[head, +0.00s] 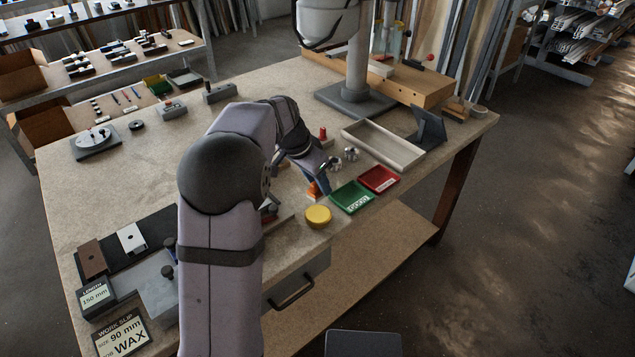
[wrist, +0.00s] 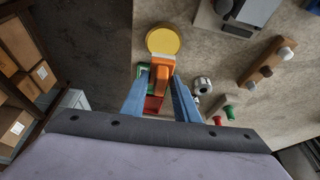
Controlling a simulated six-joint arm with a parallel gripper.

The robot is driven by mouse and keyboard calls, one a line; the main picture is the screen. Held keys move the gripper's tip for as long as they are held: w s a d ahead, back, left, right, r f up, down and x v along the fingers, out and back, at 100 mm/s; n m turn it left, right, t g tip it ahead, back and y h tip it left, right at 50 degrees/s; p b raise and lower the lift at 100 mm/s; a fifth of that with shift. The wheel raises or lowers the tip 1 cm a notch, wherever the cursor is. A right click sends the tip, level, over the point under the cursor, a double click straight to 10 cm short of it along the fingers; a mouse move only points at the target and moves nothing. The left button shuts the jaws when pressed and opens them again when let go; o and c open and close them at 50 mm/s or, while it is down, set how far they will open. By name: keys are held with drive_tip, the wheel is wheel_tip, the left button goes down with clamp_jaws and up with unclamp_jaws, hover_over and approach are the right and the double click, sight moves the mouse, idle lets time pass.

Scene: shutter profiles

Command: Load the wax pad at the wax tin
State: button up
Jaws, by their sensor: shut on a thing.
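The wax tin (head: 317,216) is a round yellow disc near the table's front edge. It also shows in the wrist view (wrist: 162,40), ahead of my fingers. My gripper (head: 318,182) has blue fingers, and in the wrist view (wrist: 158,82) they are shut on an orange block, which I take for the wax pad (wrist: 160,66). In the head view the orange pad (head: 313,191) is just behind the tin. In the wrist view its far end meets the tin's near edge; I cannot tell whether they touch. My arm hides part of the table.
A green tray (head: 352,198) and a red tray (head: 379,180) lie right of the tin. Behind them are small metal cylinders (head: 350,154), a red-topped piece (head: 323,133) and a long pale tray (head: 383,147). A work slip (head: 123,336) reading 90 mm, WAX stands front left.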

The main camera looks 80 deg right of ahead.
drive_tip(key=shift+m, duration=0.3)
drive_tip(key=shift+f, duration=0.15)
drive_tip(key=shift+f+b, duration=2.25)
drive_tip(key=shift+f, duration=0.6)
drive_tip(key=shift+a+f+b, duration=0.1)
drive_tip(key=shift+f+b, duration=0.35)
drive_tip(key=shift+f, duration=0.15)
idle(0.3)
drive_tip(key=shift+r, duration=0.1)
drive_tip(key=shift+r+p, duration=2.65)
drive_tip(key=shift+r, duration=0.85)
